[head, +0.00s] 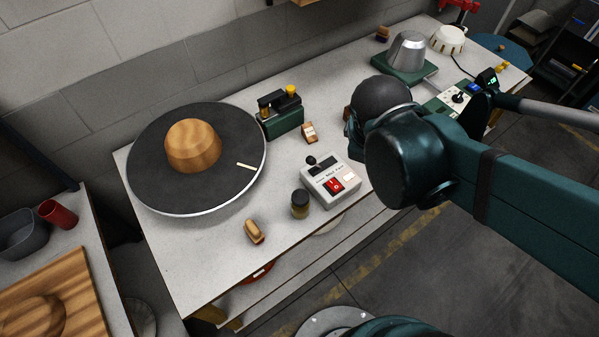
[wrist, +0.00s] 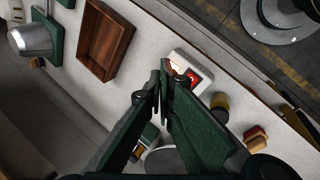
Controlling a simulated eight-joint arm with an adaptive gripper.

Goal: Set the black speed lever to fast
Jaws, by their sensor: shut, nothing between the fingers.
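The speed control is a small white box (head: 331,181) near the front edge of the bench in the head view. Its black speed lever (head: 311,160) has a round knob and stands on the box's back left part, behind a red switch (head: 334,185). In the wrist view the box (wrist: 180,57) and red switch (wrist: 193,75) show just beyond my fingertips, and I cannot make out the lever there. My gripper (wrist: 160,78) is shut and empty, with its fingers partly covering the box. In the head view my arm hides the fingers.
A large dark turntable (head: 150,188) carries a wooden hat block (head: 193,146) at left. A dark-lidded jar (head: 300,204) and wooden brush (head: 254,232) stand near the box. A green caddy (head: 283,122) is behind it. A wooden tray (wrist: 104,40) shows in the wrist view.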

